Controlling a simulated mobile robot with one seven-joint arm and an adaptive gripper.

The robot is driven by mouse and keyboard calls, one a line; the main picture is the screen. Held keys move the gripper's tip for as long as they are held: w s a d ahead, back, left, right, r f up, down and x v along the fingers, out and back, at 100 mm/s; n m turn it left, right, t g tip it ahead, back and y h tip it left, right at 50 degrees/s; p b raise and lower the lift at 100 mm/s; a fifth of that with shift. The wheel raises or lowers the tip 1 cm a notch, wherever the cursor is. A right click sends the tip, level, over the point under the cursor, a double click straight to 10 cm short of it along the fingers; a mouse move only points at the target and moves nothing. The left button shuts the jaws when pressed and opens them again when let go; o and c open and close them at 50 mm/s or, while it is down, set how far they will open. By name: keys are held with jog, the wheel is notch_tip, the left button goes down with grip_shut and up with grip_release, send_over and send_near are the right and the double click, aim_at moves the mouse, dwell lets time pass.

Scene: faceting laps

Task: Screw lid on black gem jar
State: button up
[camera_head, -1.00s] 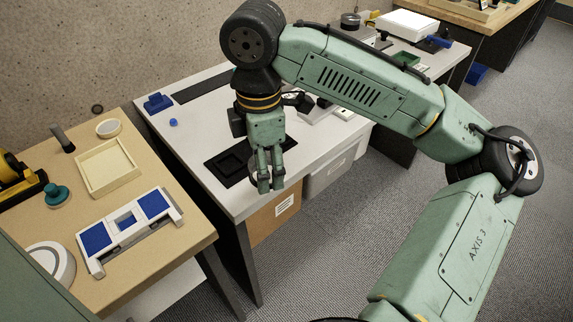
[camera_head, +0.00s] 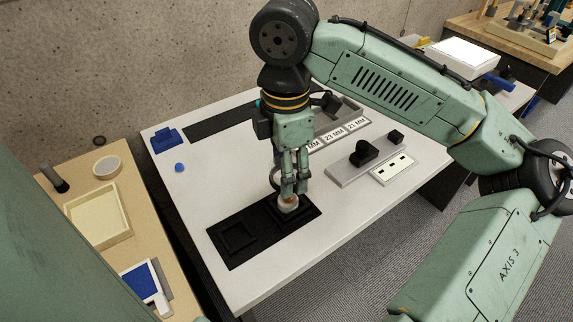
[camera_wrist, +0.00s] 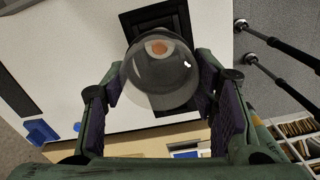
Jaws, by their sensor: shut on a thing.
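My gripper (camera_head: 288,190) points straight down over the right end of a black mat (camera_head: 232,255) on the white table. It is shut on a clear, round, glassy piece (camera_head: 288,202), which looks like the lid or top of the gem jar. In the wrist view this clear piece (camera_wrist: 160,85) sits between the two padded fingers, with an orange-brown spot in or under it. Below it is a black square holder (camera_head: 303,213). I cannot make out a separate black jar body, nor whether the piece touches the holder.
A second black square recess (camera_head: 237,237) at the mat's left end is empty. A grey block with black knobs (camera_head: 350,168) stands to the right. A blue block (camera_head: 166,139) and small blue knob (camera_head: 179,167) lie back left. The table's front left is clear.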

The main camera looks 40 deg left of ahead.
jog(key=shift+r+n+p, duration=0.2)
jog(key=shift+n+p, duration=0.1)
jog(key=shift+p, duration=0.3)
notch_tip(320, 180, down, 4)
jog(key=shift+f+b, duration=0.15)
jog(key=shift+b, duration=1)
jog(key=shift+f, duration=0.6)
jog(key=shift+f+p, duration=0.2)
jog(key=shift+p, duration=0.4)
jog(key=shift+f+b, duration=0.35)
jog(key=shift+f, duration=0.3)
dwell(1.1)
jog(key=shift+r, duration=0.1)
